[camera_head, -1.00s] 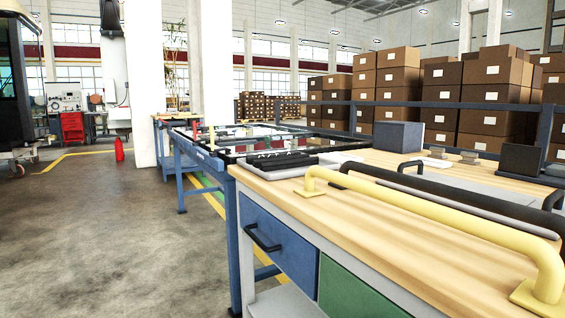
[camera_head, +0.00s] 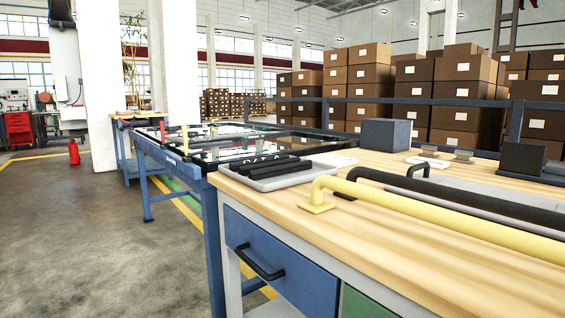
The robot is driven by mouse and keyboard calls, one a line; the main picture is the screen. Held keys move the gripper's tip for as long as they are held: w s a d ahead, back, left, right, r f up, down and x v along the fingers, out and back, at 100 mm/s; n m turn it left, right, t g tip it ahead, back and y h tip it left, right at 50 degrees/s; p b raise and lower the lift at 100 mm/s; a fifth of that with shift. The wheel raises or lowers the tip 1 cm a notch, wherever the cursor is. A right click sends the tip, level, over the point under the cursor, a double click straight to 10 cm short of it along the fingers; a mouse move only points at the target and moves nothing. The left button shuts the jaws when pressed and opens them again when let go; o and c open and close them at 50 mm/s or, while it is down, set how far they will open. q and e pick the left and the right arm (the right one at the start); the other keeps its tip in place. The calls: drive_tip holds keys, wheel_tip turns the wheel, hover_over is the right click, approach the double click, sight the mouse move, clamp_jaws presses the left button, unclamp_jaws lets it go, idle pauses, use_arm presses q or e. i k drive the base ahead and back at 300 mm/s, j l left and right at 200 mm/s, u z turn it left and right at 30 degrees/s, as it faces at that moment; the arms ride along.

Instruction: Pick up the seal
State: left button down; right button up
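Several black strips (camera_head: 268,165) lie side by side in a shallow grey tray (camera_head: 290,179) at the near left end of the wooden trolley top (camera_head: 440,229). They look like the seals, but I cannot tell for sure from here. Small white marks show on some of them. The tray is to the left of a yellow handle rail. Neither of my grippers is in view, and nothing in view is being held.
A yellow rail (camera_head: 450,228) and a long black bar (camera_head: 450,200) run along the trolley top. A dark grey block (camera_head: 385,135) stands behind. A blue-framed table (camera_head: 190,172) adjoins at left. Stacked cartons (camera_head: 460,93) stand beyond. The floor (camera_head: 90,240) at left is clear.

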sight(244, 171)
drive_tip(key=i+j+z, duration=0.2)
drive_tip(key=j, duration=0.2)
drive_tip(key=i+j+z, duration=0.2)
drive_tip(key=j, duration=0.25)
drive_tip(key=i+j+z, duration=0.2)
drive_tip(key=j, duration=0.25)
drive_tip(key=j+z, duration=0.2)
drive_tip(key=j, duration=0.25)
drive_tip(key=i+j+z, duration=0.15)
drive_tip(key=j, duration=0.35)
